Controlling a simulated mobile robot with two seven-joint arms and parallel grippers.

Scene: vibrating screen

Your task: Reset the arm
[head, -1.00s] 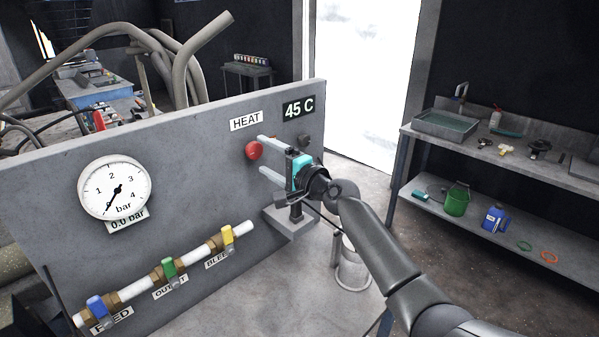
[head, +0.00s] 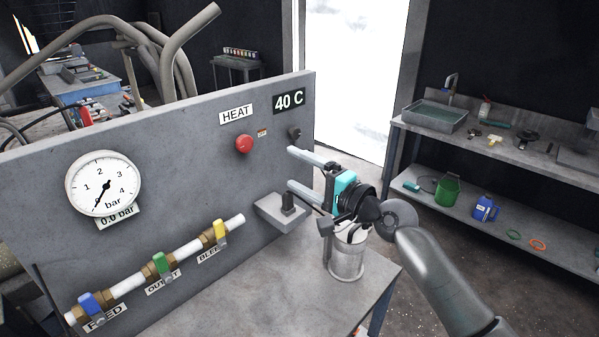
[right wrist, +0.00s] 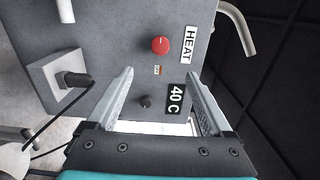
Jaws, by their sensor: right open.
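My right gripper (head: 290,168) is open and empty, in front of the right end of the grey panel (head: 150,130). In the right wrist view its two spread fingers (right wrist: 175,80) point at the panel, with nothing between them. The red HEAT knob (head: 244,144) is on the panel, left of the fingers and apart from them; it also shows in the wrist view (right wrist: 160,45). The display (head: 288,101) reads 40 C. My left gripper is not in view.
A metal canister (head: 347,258) stands on the bench just below my right gripper. A small bracket (head: 280,213) holds a dark cabled part (head: 288,203). Blue (head: 91,303), green (head: 161,264) and yellow (head: 220,232) valves line the pipe. A shelf (head: 500,150) stands at the right.

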